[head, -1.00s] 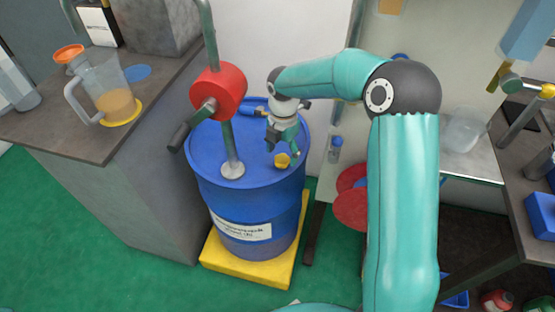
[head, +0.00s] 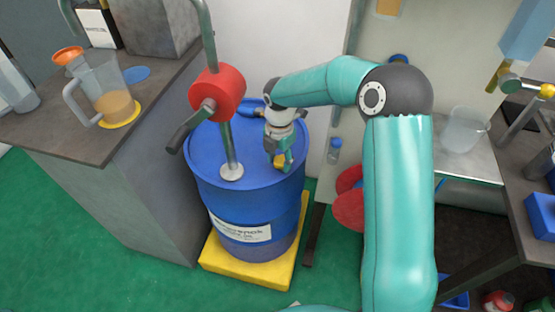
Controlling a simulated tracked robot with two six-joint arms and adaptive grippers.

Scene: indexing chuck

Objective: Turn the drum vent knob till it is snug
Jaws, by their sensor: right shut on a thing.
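The blue drum (head: 205,160) stands upright with a white label on its front. The small yellow vent knob (head: 279,162) sits on the drum's top, toward the right front. My right gripper (head: 279,164) comes down from above and is shut on the knob, with its fingers covering part of it. My left gripper is not in view.
A red rotary pump (head: 218,92) with a crank handle rises from the drum top, left of my right gripper. The drum stands on a yellow pallet (head: 246,270). A bench at the left holds a jug (head: 104,92) and an orange funnel (head: 68,56). Green floor is clear at the front left.

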